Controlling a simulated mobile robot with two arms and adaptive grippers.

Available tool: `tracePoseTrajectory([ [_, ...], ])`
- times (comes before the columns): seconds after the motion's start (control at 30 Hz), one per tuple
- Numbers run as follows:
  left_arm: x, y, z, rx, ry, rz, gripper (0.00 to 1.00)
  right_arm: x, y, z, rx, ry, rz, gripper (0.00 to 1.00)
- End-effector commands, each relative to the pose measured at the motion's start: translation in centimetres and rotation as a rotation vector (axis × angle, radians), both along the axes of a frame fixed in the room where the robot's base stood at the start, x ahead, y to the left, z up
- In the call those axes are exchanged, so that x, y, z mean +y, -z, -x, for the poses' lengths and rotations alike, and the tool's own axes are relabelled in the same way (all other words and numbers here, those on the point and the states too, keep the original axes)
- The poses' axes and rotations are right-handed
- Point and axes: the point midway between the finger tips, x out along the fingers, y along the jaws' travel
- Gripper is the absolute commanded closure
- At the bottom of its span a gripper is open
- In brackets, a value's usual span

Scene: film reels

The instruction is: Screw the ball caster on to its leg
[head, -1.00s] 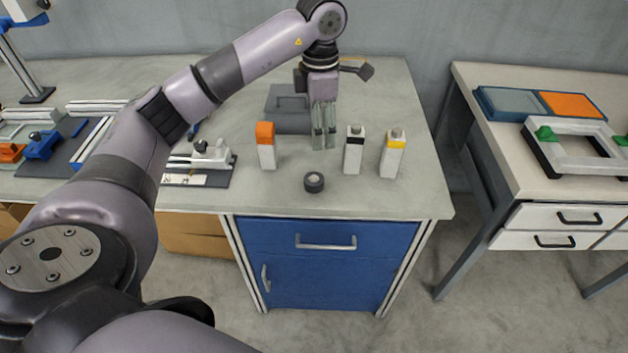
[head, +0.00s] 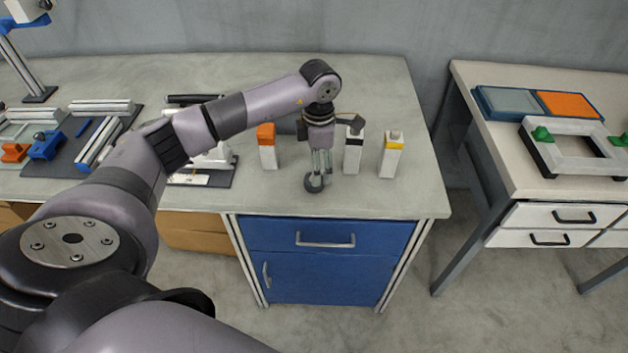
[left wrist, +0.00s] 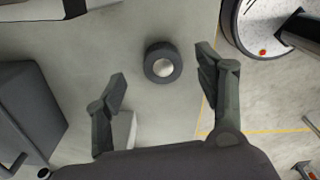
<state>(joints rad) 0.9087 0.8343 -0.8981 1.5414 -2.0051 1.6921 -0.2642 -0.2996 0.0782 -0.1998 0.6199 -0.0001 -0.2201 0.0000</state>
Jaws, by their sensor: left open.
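The ball caster, a short dark grey cylinder (head: 312,187), lies on the near part of the grey workbench. In the left wrist view the caster (left wrist: 155,73) shows a pale ball in its face. My left gripper (head: 321,174) points down at the caster and partly covers it. In the left wrist view its open fingers (left wrist: 163,79) stand apart, with the caster between and slightly beyond the tips; contact cannot be told. Three upright white posts may be legs: one with an orange top (head: 267,148), one with a black band (head: 353,154), one with a yellow band (head: 391,156). My right gripper is out of view.
The workbench (head: 425,190) has a blue cabinet (head: 330,262) below its front edge. Fixtures with white blocks (head: 207,163) and blue and orange parts (head: 45,146) stand left. A separate right table (head: 505,165) holds a frame with green clamps (head: 542,134). The bench's front right is clear.

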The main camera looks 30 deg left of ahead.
Motion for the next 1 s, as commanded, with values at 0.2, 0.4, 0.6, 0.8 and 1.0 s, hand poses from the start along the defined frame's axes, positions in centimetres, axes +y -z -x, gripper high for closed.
tracePoseTrajectory([
  [0.2,0.3,3.0,0.7,0.007,0.000,0.000,0.36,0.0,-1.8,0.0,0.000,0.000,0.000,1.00],
  [0.4,0.3,4.7,0.5,0.002,0.000,0.001,0.36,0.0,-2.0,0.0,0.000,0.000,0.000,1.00],
  [0.6,0.3,4.8,0.5,0.001,0.000,0.000,0.36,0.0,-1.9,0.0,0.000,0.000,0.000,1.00],
  [0.8,0.3,4.8,0.5,0.001,0.000,0.000,0.41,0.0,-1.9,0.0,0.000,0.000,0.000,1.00],
  [1.0,0.3,4.8,0.5,0.002,0.000,-0.001,0.55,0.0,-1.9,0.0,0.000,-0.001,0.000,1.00],
])
